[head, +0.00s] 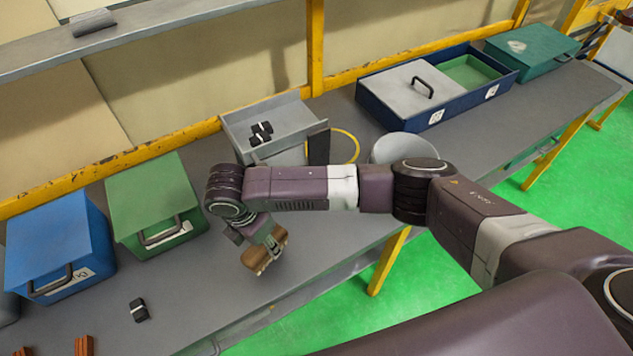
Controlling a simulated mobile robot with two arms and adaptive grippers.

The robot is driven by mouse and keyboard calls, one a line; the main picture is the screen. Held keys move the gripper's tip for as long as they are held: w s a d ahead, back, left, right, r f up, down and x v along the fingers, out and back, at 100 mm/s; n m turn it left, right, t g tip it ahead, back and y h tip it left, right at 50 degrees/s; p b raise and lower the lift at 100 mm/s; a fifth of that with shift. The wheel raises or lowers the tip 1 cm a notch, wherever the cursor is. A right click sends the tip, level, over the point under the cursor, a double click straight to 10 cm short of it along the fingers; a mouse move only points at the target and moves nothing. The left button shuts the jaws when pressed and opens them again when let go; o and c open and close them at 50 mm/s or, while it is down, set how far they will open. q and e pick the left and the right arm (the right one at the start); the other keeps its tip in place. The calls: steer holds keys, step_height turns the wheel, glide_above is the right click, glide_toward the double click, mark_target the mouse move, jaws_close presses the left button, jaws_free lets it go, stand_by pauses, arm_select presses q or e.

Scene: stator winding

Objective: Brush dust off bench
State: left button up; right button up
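My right arm reaches in from the right across the grey bench (205,285). At its end my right gripper (262,240) is small in view and partly hidden by the wrist. It appears shut on a brush (262,257) with a light brown wooden body. The brush is tilted, over the bench near its front edge. I cannot tell whether its bristles touch the surface. I cannot make out dust on the bench top. My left gripper is not in view.
A blue bin (60,235) and a green bin (150,200) stand at the back left. A grey tray (290,120) holds small black parts. A small black part (138,309) and reddish-brown pieces (83,345) lie at front left. A blue divided box (400,115) stands at back right.

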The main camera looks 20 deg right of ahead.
steer(key=r+p, duration=0.2)
steer(key=r, duration=0.1)
steer(key=shift+d, duration=0.2)
steer(key=shift+w+a+r+p, duration=0.1)
steer(key=shift+a+r+p, duration=0.1)
steer(key=shift+r+p, duration=0.45)
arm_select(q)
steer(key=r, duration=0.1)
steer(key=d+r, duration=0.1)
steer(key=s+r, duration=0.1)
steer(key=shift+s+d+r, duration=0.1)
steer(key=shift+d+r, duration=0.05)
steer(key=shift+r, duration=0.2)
arm_select(e)
steer(key=shift+d+r, duration=0.15)
steer(key=shift+r, duration=0.25)
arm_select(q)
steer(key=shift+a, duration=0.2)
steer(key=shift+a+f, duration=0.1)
arm_select(e)
steer(key=shift+f, duration=0.1)
